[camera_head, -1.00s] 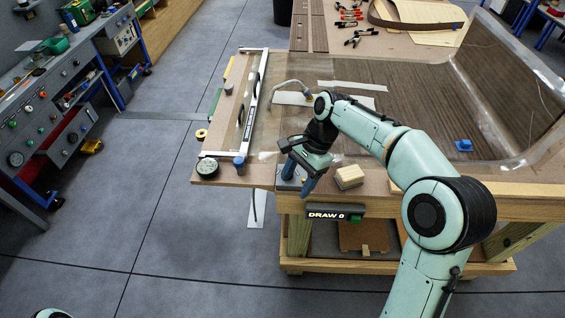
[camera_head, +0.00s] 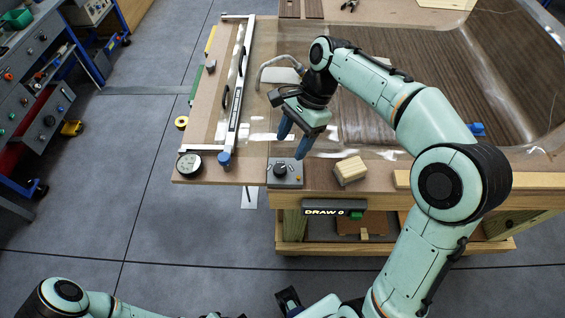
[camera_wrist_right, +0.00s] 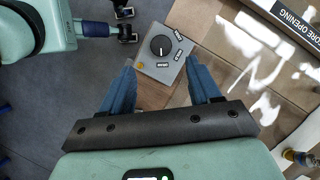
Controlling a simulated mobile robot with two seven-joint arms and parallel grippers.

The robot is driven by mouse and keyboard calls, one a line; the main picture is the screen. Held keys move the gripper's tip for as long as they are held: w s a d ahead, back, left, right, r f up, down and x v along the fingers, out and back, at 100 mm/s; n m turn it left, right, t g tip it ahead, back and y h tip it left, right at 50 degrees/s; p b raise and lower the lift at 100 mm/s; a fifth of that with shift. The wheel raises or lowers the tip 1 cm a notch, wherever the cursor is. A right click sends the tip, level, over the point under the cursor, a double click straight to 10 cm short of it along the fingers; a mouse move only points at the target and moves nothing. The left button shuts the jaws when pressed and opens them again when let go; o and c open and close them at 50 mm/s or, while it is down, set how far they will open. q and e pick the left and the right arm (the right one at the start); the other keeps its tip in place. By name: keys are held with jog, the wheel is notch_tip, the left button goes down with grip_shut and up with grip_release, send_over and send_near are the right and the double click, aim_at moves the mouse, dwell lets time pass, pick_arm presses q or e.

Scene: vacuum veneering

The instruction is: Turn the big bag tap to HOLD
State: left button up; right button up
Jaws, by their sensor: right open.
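The big bag tap is a black round knob (camera_head: 280,170) on a small grey box (camera_head: 294,182) at the table's near edge. The knob also shows in the wrist view (camera_wrist_right: 161,46), with small labels around it too blurred to read. A display (camera_head: 334,208) on the table front reads "DRAW 0". My right gripper (camera_head: 294,141) is open, its blue fingers pointing down toward the box, apart from the knob. In the wrist view the knob lies just beyond and between the fingertips (camera_wrist_right: 160,66). Part of my left arm shows at the lower left; its gripper state is unclear.
A wooden block (camera_head: 350,170) stands right of the tap box. A round gauge (camera_head: 190,165) and a blue clamp knob (camera_head: 224,160) are to its left, by a white-framed bar (camera_head: 238,95). A grey hose (camera_head: 272,66) and clear film over dark veneer (camera_head: 430,85) lie behind.

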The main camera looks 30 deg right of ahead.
aim_at(281, 168)
jog(key=b+x, duration=0.1)
jog(key=x, duration=0.7)
jog(key=shift+c, duration=0.3)
jog(key=c, duration=1)
